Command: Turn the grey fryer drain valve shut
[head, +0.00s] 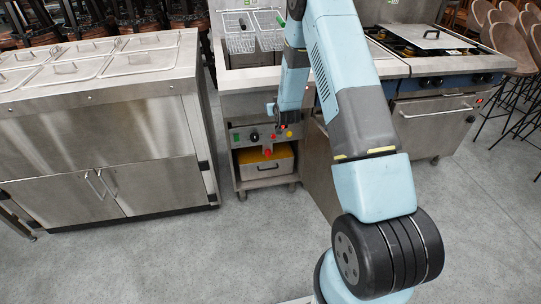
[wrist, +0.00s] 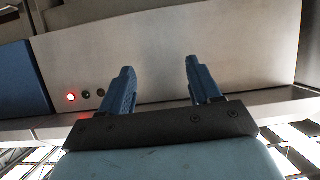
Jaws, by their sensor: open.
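The stainless fryer (head: 228,103) stands in the middle of the head view, with a control panel (head: 240,138) on its front. I cannot make out a grey drain valve in either view. My gripper (head: 271,108) is small in the head view, in front of the fryer and above the panel. In the wrist view my gripper (wrist: 159,65) is open and empty, its two blue fingers apart before a bare metal surface (wrist: 230,45).
A drawer-like box (head: 265,170) sits under the panel. A steel counter with lidded wells (head: 100,120) stands left. A range (head: 430,95) stands right, with stools beyond. A red light (wrist: 71,97) glows left in the wrist view. The grey floor (head: 200,260) in front is clear.

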